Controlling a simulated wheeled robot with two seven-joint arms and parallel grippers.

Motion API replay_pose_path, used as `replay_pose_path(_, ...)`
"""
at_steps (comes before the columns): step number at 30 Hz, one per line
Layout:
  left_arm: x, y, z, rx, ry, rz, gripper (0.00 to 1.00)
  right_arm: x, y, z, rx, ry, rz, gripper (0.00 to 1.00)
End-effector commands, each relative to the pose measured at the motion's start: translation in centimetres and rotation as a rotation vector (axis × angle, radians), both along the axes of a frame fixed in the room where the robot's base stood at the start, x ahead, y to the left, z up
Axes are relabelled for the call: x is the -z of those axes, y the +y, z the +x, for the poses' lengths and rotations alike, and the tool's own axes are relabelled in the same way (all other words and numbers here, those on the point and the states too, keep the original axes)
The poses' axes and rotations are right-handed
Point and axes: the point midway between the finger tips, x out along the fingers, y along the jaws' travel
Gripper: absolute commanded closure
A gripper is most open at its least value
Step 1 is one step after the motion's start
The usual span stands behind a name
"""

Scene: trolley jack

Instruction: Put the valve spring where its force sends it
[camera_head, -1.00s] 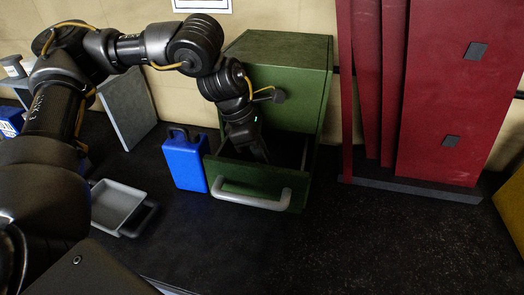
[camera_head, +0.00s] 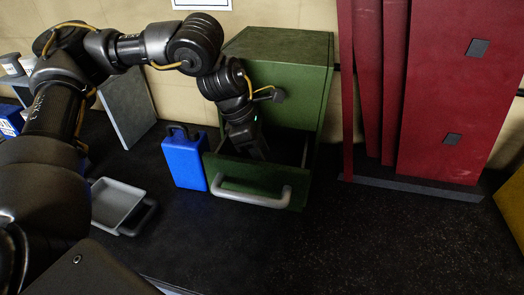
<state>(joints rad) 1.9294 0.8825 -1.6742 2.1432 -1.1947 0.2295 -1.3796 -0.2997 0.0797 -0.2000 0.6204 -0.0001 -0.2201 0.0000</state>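No valve spring shows in the head view. My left arm comes in from the left and reaches over to the green cabinet (camera_head: 285,50). My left gripper (camera_head: 262,156) points down into the open lower drawer (camera_head: 232,178), behind its front panel with the grey handle (camera_head: 250,195). The fingertips are dark and partly hidden by the drawer front, so whether they are open or hold anything cannot be seen. My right gripper is not in view.
A blue case (camera_head: 184,160) stands just left of the drawer. A grey tray (camera_head: 117,202) with a dark handle lies farther left. A grey panel (camera_head: 127,107) leans at the wall. Tall red panels (camera_head: 450,90) stand at right. The dark surface in front is clear.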

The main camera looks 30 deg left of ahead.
Motion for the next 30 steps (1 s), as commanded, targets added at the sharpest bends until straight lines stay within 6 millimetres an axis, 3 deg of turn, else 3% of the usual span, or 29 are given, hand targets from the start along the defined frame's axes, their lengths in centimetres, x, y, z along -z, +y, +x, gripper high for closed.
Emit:
replay_pose_path(2, -1.5, 0.0, 0.0, 0.001, -0.001, 0.001, 0.62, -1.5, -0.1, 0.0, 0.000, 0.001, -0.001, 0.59)
replay_pose_path(4, -1.9, 0.4, -0.1, -0.001, -0.006, -0.002, 0.62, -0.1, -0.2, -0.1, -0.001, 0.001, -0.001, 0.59)
replay_pose_path(9, -5.5, 1.8, -0.7, -0.001, -0.007, -0.003, 0.62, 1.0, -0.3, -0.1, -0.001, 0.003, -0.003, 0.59)
replay_pose_path(18, -10.7, 3.7, -1.6, 0.001, -0.004, 0.001, 0.62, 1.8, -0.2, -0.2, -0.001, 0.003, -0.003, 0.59)
replay_pose_path(30, -11.9, 4.2, -1.8, 0.002, 0.000, 0.000, 0.62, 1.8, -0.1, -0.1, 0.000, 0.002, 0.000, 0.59)
